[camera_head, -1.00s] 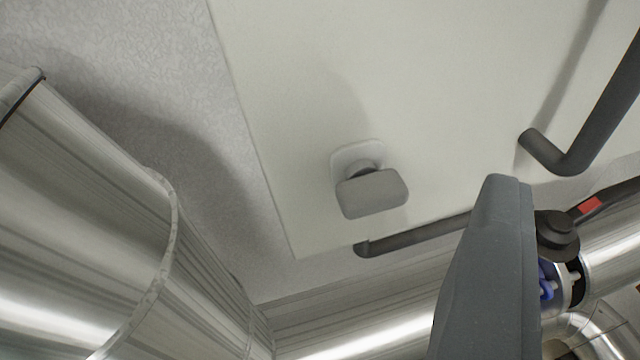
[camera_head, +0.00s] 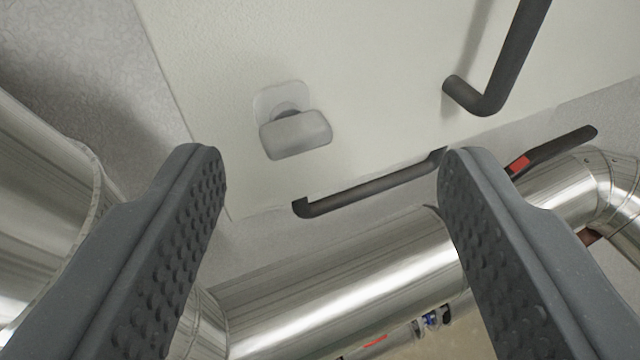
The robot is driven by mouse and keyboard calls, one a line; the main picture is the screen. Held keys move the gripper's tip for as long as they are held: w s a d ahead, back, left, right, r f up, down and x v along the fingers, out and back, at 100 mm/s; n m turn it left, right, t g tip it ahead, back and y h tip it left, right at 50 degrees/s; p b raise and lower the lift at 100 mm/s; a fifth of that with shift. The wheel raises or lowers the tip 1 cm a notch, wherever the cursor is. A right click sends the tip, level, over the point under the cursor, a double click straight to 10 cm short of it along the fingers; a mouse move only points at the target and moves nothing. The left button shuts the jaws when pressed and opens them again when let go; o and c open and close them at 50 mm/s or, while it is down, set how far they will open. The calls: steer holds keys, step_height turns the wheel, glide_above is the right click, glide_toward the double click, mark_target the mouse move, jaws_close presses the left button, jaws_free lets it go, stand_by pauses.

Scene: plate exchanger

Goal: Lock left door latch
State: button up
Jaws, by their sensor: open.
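The latch (camera_head: 295,134) is a small grey knob on a pale square base. It sits on the off-white door panel (camera_head: 380,70), near the panel's lower left corner in the picture. My gripper (camera_head: 325,160) is open, with one dark ribbed finger at the left and one at the right. The latch shows between the two fingertips, nearer the left one. The jaws hold nothing. I cannot tell how far the fingertips are from the panel, and no contact shows.
A dark bent handle (camera_head: 497,70) stands out from the panel at upper right. A dark bar (camera_head: 370,190) runs along the panel's lower edge. Shiny metal pipes (camera_head: 350,275) cross below and at the left. A dark lever with a red mark (camera_head: 550,150) is at right.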

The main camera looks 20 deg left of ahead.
mark_target(305, 145)
steer(key=s+d+f+n+y+b, duration=0.4)
steer(key=d+f+n+y, duration=0.1)
steer(key=y, duration=0.2)
steer(key=x, duration=0.7)
steer(key=b+x, duration=0.1)
steer(key=x, duration=0.6)
steer(key=shift+f, duration=0.25)
steer(key=c, duration=1)
steer(key=shift+s+d, duration=0.1)
steer(key=shift+d, duration=0.15)
steer(key=shift+a+r, duration=0.1)
steer(key=shift+a, duration=0.05)
